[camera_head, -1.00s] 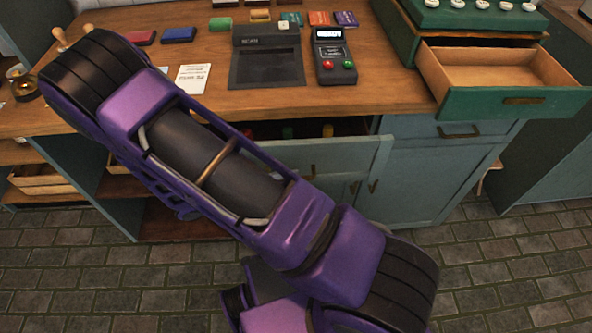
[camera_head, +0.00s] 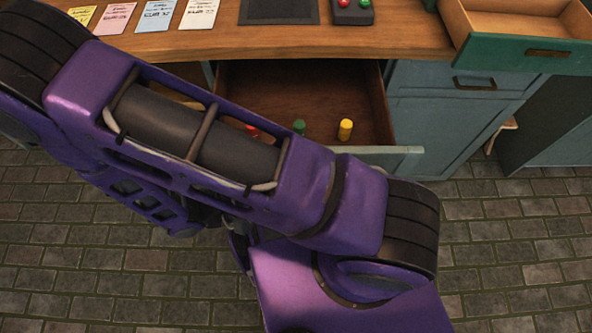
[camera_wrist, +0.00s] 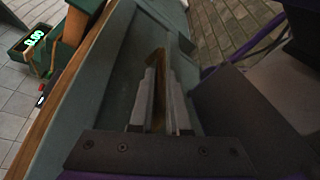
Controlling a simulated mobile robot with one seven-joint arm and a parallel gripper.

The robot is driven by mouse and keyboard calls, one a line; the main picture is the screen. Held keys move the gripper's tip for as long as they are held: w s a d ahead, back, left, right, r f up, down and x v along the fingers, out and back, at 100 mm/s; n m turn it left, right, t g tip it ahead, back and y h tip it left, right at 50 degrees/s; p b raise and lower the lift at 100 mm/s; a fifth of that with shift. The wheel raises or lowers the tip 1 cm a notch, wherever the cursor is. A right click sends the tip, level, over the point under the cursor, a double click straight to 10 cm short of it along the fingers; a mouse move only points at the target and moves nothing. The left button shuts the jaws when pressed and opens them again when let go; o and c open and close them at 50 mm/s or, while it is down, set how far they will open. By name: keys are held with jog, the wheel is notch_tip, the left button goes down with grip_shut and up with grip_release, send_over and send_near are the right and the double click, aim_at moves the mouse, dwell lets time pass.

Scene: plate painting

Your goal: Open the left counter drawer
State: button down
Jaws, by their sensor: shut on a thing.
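The left counter drawer (camera_head: 405,158) stands pulled well out from under the wooden counter in the head view. Inside it are a red piece (camera_head: 252,131), a green piece (camera_head: 299,127) and a yellow piece (camera_head: 345,129). My purple arm covers the drawer's left part and most of its front. In the wrist view my gripper (camera_wrist: 160,75) is shut on the brass drawer handle (camera_wrist: 157,62), against the blue-green drawer front (camera_wrist: 105,85). In the head view the gripper is hidden behind my arm.
The wooden counter (camera_head: 415,37) holds several paper cards (camera_head: 155,16) and a dark device (camera_head: 352,10). An open green drawer (camera_head: 520,50) juts out at the upper right. A closed blue drawer (camera_head: 475,83) is right of the open one. The stone floor (camera_head: 510,250) in front is clear.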

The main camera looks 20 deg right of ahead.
jog(key=shift+s, duration=0.2)
jog(key=c, duration=0.9)
grip_release()
jog(key=shift+a, duration=0.15)
jog(key=v, duration=1.7)
jog(key=shift+a+p, duration=0.2)
jog(key=shift+p, duration=0.15)
